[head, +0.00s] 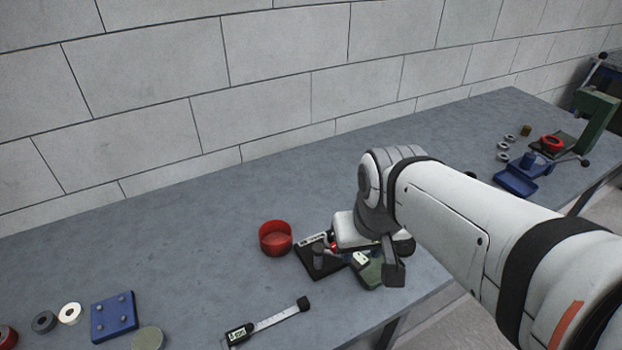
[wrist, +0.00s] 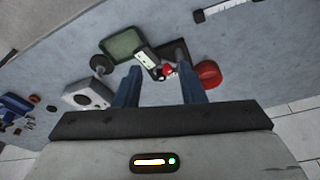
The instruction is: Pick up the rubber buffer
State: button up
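I cannot tell for sure which piece is the rubber buffer. A small red piece (wrist: 168,71) lies between and beyond my fingertips in the wrist view. It sits beside a pale gauge (wrist: 146,62) and a dark base (wrist: 178,50). My gripper (wrist: 158,72) is open, its two blue fingers apart with nothing held between them. In the head view my wrist hangs over the dark base (head: 315,268) and a green block (head: 370,274) and hides part of them. The red piece shows only as a small patch (head: 333,245) there.
A red cup (head: 275,240) stands just left of the dark base. A caliper (head: 265,322) lies nearer the front. A blue studded plate (head: 113,316) and several rings are at the left. A blue fixture (head: 520,176) stands at the right. The bench's back middle is clear.

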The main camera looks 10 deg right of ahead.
jog(key=shift+o, duration=1.3)
jog(key=shift+w, duration=0.15)
jog(key=shift+o, duration=0.5)
jog(key=shift+w+d+f, duration=0.1)
jog(key=shift+w+d, duration=0.3)
jog(key=shift+w, duration=0.25)
jog(key=shift+w+d+f, duration=0.1)
jog(key=shift+w+d, duration=0.25)
jog(key=shift+w, duration=0.25)
jog(key=w+f+g, duration=0.1)
jog(key=w+f, duration=0.3)
jog(key=w, duration=0.2)
jog(key=w+f+g, duration=0.1)
jog(key=w+f, duration=0.3)
jog(key=w, duration=0.2)
jog(key=w+f, duration=0.4)
jog(key=w, duration=0.2)
jog(key=shift+g, duration=0.4)
jog(key=shift+w+f, duration=0.3)
jog(key=shift+f, duration=0.3)
jog(key=shift+a+f, duration=0.2)
jog(key=shift+f, duration=3.35)
